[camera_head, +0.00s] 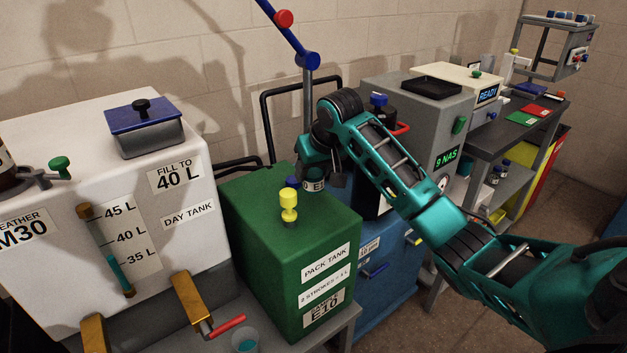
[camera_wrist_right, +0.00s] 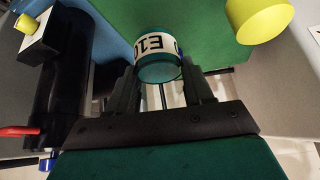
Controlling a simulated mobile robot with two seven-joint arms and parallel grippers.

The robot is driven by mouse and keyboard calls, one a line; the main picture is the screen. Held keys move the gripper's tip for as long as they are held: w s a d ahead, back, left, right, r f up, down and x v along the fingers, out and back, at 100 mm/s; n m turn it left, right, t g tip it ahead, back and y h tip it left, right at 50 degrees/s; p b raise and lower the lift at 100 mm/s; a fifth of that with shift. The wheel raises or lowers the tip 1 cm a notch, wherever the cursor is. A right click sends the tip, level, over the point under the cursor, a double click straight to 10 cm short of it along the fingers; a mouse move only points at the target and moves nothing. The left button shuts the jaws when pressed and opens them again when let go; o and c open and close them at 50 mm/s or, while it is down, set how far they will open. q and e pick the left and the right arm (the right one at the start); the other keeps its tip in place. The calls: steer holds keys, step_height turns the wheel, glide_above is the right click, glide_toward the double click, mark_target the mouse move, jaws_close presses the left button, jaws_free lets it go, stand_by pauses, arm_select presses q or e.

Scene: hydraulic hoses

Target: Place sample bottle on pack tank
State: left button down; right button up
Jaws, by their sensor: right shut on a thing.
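The pack tank (camera_head: 250,215) is a green box with white labels, one reading PACK TANK. A yellow knob (camera_head: 289,205) stands on its top. My right gripper (camera_head: 314,172) is over the tank's far right part, behind the knob. It is shut on the sample bottle (camera_head: 314,186), which has a white label with dark letters. In the right wrist view, the bottle (camera_wrist_right: 158,58) sits between the two fingers with green behind it. I cannot tell whether its base touches the tank top. A small blue part (camera_head: 292,182) shows beside the bottle. My left gripper is not in view.
The white day tank (camera_head: 180,225) stands left of the pack tank, with a blue-lidded box (camera_head: 148,135) on top. A blue cabinet (camera_head: 392,285) and a grey unit (camera_head: 448,125) stand to the right. The pack tank's top is clear around the yellow knob.

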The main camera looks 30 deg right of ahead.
mark_target(313, 181)
step_height(313, 181, down, 3)
steer(key=shift+r, duration=0.15)
steer(key=shift+f, duration=0.2)
steer(key=shift+f, duration=0.15)
steer(key=o, duration=1.1)
steer(key=shift+r, duration=0.3)
steer(key=v, duration=1.1)
steer(key=shift+s+a+r, duration=0.1)
steer(key=shift+s+r, duration=0.1)
steer(key=shift+r, duration=0.15)
